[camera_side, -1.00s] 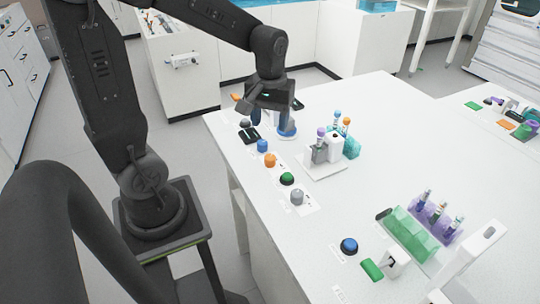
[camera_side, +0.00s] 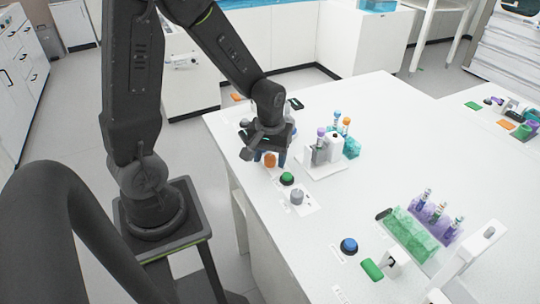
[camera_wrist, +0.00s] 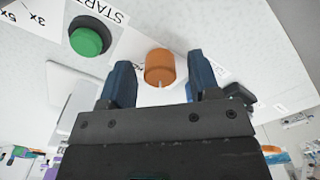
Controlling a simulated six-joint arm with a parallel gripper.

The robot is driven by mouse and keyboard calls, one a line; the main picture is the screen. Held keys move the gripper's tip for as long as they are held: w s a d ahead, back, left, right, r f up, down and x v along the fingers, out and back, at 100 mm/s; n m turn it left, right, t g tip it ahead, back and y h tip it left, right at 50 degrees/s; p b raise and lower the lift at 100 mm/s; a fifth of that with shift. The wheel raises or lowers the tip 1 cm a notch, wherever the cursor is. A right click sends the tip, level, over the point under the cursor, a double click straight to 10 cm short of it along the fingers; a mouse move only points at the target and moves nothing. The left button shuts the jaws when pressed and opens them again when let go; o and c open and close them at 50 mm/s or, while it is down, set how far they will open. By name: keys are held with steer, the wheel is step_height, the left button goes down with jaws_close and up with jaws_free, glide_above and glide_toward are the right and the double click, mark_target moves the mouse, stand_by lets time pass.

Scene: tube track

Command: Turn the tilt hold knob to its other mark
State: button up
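An orange knob (camera_side: 269,160) stands in the row of controls along the near left edge of the white bench. In the wrist view the orange knob (camera_wrist: 160,66) shows a white pointer line on its lower edge; its label is mostly hidden and I cannot read it as tilt hold. My gripper (camera_side: 269,158) is over this knob, pointing down. In the wrist view my gripper (camera_wrist: 161,70) is open, with one dark blue finger on each side of the knob and a gap on both sides.
A green button (camera_side: 287,179) marked START and a grey knob (camera_side: 297,197) are close by on the near side. A tube holder (camera_side: 325,148) stands just right of my gripper. A blue knob (camera_side: 349,246) and a tube rack (camera_side: 410,235) are farther right. The bench centre is clear.

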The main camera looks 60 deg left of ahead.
steer(key=c, duration=0.9)
steer(key=shift+m, duration=0.3)
steer(key=m, duration=0.9)
steer(key=shift+m, duration=2.1)
steer(key=o, duration=0.9)
